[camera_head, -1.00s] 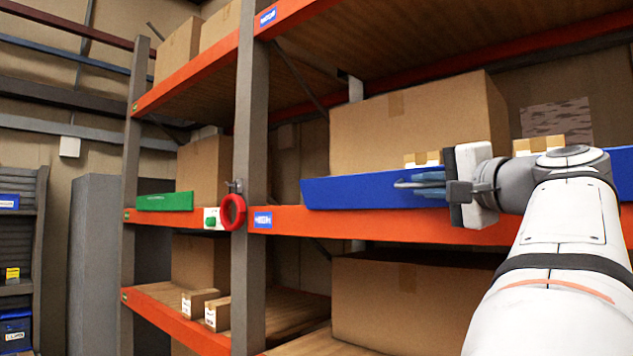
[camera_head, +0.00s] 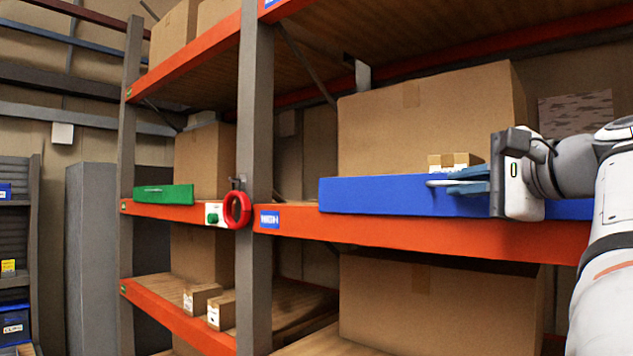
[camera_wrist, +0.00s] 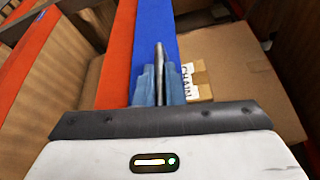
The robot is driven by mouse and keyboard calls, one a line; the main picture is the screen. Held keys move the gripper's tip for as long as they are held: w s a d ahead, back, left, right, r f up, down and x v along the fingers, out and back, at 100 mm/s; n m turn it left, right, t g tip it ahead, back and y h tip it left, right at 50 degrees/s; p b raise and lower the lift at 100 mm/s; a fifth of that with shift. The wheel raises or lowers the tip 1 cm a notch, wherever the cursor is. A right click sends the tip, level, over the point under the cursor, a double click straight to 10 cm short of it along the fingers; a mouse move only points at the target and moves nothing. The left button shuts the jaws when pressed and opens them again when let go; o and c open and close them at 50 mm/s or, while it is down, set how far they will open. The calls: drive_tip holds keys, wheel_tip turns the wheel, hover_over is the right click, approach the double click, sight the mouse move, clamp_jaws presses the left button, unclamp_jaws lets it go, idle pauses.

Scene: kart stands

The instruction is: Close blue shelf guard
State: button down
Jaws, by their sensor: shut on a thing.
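The blue shelf guard (camera_head: 385,196) is a long flat panel along the top edge of the orange beam on the right bay. It stands upright in front of the boxes, and its right part is partly hidden behind my gripper. A thin grey handle (camera_head: 440,183) sticks out from its face. My gripper (camera_head: 462,182) is shut on this handle, with its light-blue fingers on either side of it. In the wrist view the handle (camera_wrist: 160,62) lies between the fingers, and the blue guard (camera_wrist: 155,25) runs beyond them beside the orange beam.
The orange beam (camera_head: 400,234) runs below the guard. A large box (camera_head: 430,120) and small boxes (camera_head: 455,161) stand behind it. A grey post (camera_head: 254,110) with a red ring (camera_head: 237,210) stands left. A green guard (camera_head: 163,195) is on the left bay.

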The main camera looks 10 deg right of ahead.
drive_tip(key=shift+r, duration=0.1)
drive_tip(key=c, duration=2)
unclamp_jaws()
drive_tip(key=o, duration=0.3)
drive_tip(key=shift+w+d, duration=0.1)
drive_tip(key=shift+w, duration=0.2)
drive_tip(key=shift+o, duration=0.8)
drive_tip(key=shift+s, duration=0.2)
drive_tip(key=shift+b+v, duration=1.1)
drive_tip(key=shift+v, duration=2.8)
